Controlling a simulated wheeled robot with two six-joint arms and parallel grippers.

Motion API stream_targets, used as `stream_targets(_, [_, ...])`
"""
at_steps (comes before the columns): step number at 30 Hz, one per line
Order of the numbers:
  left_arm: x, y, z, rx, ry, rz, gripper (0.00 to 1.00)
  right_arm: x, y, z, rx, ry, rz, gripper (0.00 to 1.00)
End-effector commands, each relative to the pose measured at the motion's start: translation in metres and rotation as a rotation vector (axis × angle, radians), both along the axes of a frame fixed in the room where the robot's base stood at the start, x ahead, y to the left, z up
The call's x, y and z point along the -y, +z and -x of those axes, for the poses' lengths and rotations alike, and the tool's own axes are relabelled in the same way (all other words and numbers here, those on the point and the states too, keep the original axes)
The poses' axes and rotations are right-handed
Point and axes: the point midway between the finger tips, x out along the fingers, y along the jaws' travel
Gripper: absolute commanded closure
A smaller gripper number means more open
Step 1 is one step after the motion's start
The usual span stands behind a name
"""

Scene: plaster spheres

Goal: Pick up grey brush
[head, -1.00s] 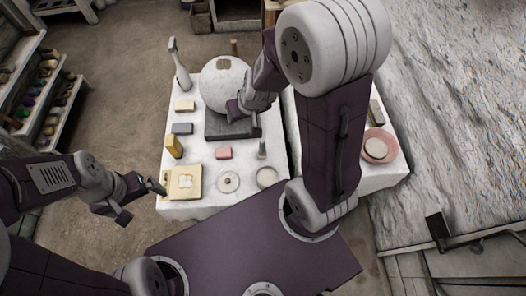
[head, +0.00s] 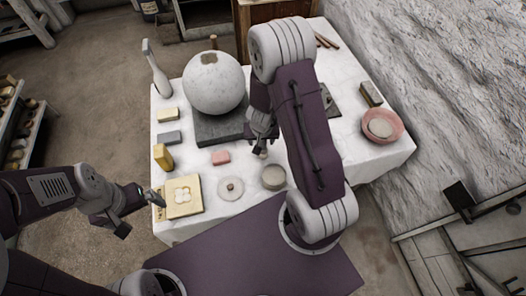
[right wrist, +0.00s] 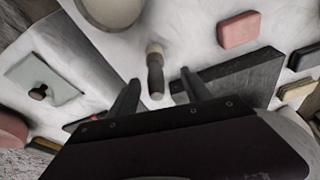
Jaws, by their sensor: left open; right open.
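The grey brush is a short piece with a dark grey handle and a pale end; it shows in the right wrist view (right wrist: 155,72) and in the head view (head: 263,153). My right gripper is open just above it in the head view (head: 262,143). In the right wrist view the brush appears between the two spread fingers (right wrist: 158,82), with a gap on each side. It seems to stand on the white-topped table (head: 215,175). My left gripper (head: 140,211) is open and empty at the table's front left corner, beside a yellow tile (head: 192,207).
A pale plaster sphere (head: 213,88) sits on a dark slab (head: 205,130) left of my right gripper. A pink block (head: 221,158), a round lidded disc (head: 231,188) and a round tin (head: 273,177) are close by. A pink bowl (head: 392,120) stands at the right.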

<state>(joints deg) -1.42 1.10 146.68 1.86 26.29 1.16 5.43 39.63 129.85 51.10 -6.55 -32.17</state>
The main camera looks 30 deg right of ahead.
Motion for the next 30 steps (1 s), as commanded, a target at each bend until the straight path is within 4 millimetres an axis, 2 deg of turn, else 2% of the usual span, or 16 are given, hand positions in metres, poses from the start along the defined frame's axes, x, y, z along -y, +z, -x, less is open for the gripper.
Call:
stream_targets(2, [0.000,-0.007,0.000,0.001,0.000,0.000,0.00,0.002,-0.007,0.000,0.000,0.000,0.000,0.43])
stream_targets(7, [0.000,-0.038,0.000,0.000,0.000,0.000,0.00,0.010,-0.039,-0.003,0.000,-0.002,0.000,0.43])
stream_targets(9, [0.000,-0.045,0.000,0.000,0.000,0.000,0.00,0.011,-0.049,-0.007,0.001,0.001,0.001,0.43])
stream_targets(16, [0.000,-0.042,0.000,0.000,0.000,0.000,0.00,0.012,-0.048,-0.008,0.000,0.001,0.000,0.43])
stream_targets(17, [0.000,-0.042,0.000,0.000,0.000,0.000,0.00,0.012,-0.048,-0.008,0.000,0.001,0.000,0.46])
stream_targets(21, [0.000,-0.042,0.000,0.001,0.000,0.000,0.00,0.012,-0.048,-0.008,0.000,0.001,0.000,0.85])
stream_targets(23, [0.000,-0.042,0.000,0.001,0.000,0.000,0.00,0.012,-0.048,-0.008,0.000,0.001,0.000,1.00])
stream_targets(30, [0.000,-0.042,0.000,0.000,0.000,0.000,0.00,0.012,-0.047,-0.008,0.001,0.001,0.001,1.00])
